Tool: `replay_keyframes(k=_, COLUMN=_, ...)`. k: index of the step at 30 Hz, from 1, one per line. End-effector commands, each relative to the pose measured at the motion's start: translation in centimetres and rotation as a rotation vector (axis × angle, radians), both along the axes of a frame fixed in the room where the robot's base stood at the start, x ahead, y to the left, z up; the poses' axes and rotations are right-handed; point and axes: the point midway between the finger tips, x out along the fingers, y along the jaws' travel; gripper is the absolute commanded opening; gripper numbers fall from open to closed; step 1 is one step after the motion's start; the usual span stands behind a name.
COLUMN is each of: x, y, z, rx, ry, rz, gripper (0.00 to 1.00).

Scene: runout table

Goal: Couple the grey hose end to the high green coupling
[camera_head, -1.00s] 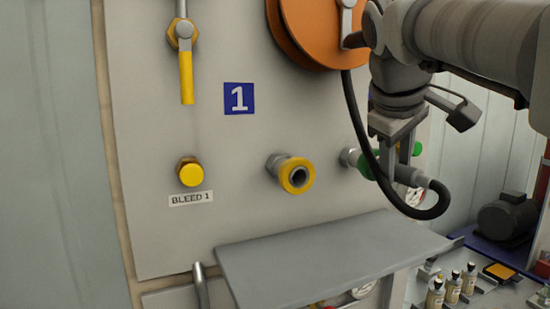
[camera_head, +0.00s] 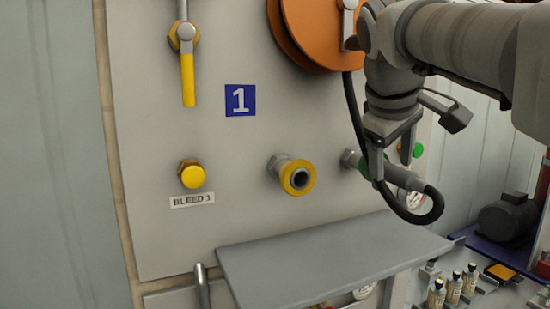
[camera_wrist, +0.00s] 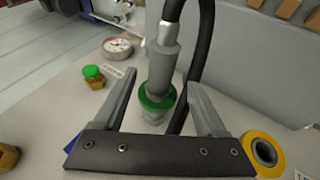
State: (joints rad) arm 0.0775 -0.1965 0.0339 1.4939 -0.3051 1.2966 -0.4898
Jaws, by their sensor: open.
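The grey hose end (camera_wrist: 160,75) stands in line with the green coupling (camera_wrist: 155,104) in the wrist view, its lower end meeting the green ring. In the head view the hose end (camera_head: 405,178) points at the panel, and the coupling is mostly hidden behind my fingers. My gripper (camera_head: 376,178) is open. In the wrist view its two fingers (camera_wrist: 160,88) lie on either side of the hose end and coupling, with a gap on both sides. Whether the joint is locked cannot be told.
A yellow-ringed coupling (camera_head: 297,178) is left of my gripper. A yellow bleed cap (camera_head: 192,175) and a green cap (camera_wrist: 92,74) are on the panel. The black hose (camera_head: 357,115) loops beside my gripper from the orange reel (camera_head: 300,35). A grey shelf (camera_head: 320,262) juts out below.

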Motion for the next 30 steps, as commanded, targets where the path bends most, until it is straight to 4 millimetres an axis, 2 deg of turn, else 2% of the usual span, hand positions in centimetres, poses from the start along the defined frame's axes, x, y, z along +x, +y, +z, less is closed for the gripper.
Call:
replay_keyframes(k=4, x=-0.2, y=0.2, z=0.5, rx=0.000, ry=-0.002, rz=0.001, gripper=0.74)
replay_keyframes(k=7, x=-0.8, y=0.6, z=1.5, rx=-0.001, ry=-0.003, rz=0.001, gripper=0.74)
replay_keyframes(k=22, x=-6.7, y=4.4, z=11.4, rx=-0.001, ry=-0.005, rz=0.002, gripper=0.74)
replay_keyframes(k=24, x=-7.4, y=4.8, z=12.3, rx=0.000, ry=-0.004, rz=0.002, gripper=0.74)
replay_keyframes(k=30, x=-8.3, y=5.3, z=13.7, rx=-0.001, ry=-0.001, rz=0.001, gripper=0.74)
